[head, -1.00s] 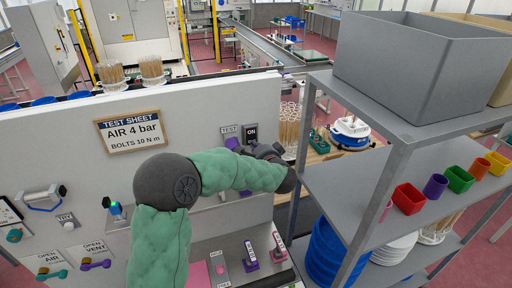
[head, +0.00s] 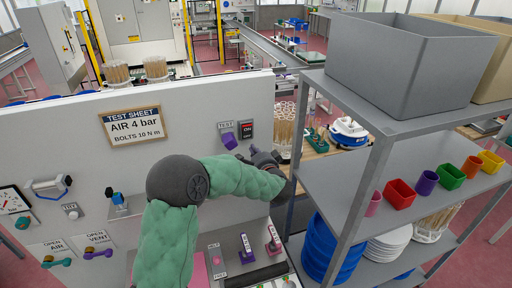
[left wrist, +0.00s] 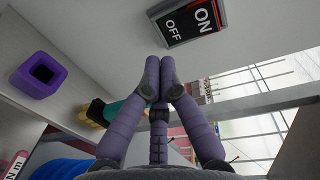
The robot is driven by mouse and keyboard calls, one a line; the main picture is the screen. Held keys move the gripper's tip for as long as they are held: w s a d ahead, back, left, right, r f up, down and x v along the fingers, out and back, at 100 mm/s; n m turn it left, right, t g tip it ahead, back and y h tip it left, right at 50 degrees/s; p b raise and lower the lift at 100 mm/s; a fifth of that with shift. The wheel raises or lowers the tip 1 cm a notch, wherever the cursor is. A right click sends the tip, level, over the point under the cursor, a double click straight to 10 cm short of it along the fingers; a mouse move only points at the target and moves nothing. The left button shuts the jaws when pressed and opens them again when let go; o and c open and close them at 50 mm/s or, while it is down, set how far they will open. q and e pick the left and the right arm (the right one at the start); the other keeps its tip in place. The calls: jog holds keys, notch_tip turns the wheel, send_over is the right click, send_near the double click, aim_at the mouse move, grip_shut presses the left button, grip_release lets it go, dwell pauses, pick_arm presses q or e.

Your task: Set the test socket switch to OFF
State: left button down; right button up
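The test switch (head: 248,130) is a dark rocker box marked ON and OFF on the white panel, right of the TEST label (head: 226,125) and the purple socket (head: 229,141). In the left wrist view the switch (left wrist: 190,22) shows large, with a reddish edge, beyond the fingertips; I cannot tell which side is pressed. The purple socket (left wrist: 38,75) is at the left there. My left gripper (head: 248,156) is just below the switch. In the left wrist view its purple-grey fingers (left wrist: 159,72) meet at the tips with nothing between them, apart from the switch. My right gripper is out of view.
A grey shelf rack (head: 375,140) with a grey bin (head: 400,65) and small coloured cups stands close to the right of my left arm. The test sheet (head: 133,126) hangs on the panel.

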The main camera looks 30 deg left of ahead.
pick_arm(q)
jog(key=s+d+f+b, duration=0.1)
jog(key=s+d+f, duration=0.1)
jog(key=s+d, duration=0.3)
jog(key=shift+s+d+f+b, duration=0.2)
jog(key=shift+s+d+b, duration=0.15)
jog(key=shift+d, duration=0.35)
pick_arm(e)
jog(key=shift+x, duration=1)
pick_arm(q)
jog(key=shift+s+d, duration=0.1)
jog(key=shift+d, duration=0.05)
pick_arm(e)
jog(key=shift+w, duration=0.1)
